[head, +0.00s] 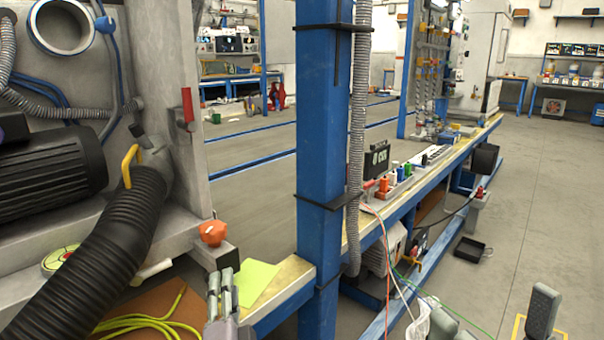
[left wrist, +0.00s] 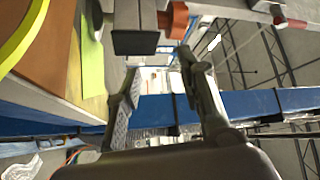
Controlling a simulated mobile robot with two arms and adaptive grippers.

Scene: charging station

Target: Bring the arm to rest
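My left gripper (head: 221,284) is at the bottom of the head view, left of the blue post, beside a yellow-green sheet (head: 257,282). In the left wrist view this gripper (left wrist: 158,72) has its two fingers apart with nothing held between them. An orange knob (head: 212,233) on a grey block (head: 214,256) is just above the gripper in the head view. The knob (left wrist: 177,20) and block (left wrist: 135,42) lie beyond the fingertips in the wrist view. My right gripper (head: 492,316) shows at the bottom right as two spread dark grey fingers, cut off by the edge, seemingly empty.
A blue post (head: 323,150) stands close right of my left gripper. A black corrugated hose (head: 100,245) and a yellow cable (head: 140,322) are at the left. A long blue-edged bench (head: 440,165) carries coloured items. The grey floor (head: 545,190) at right is largely open.

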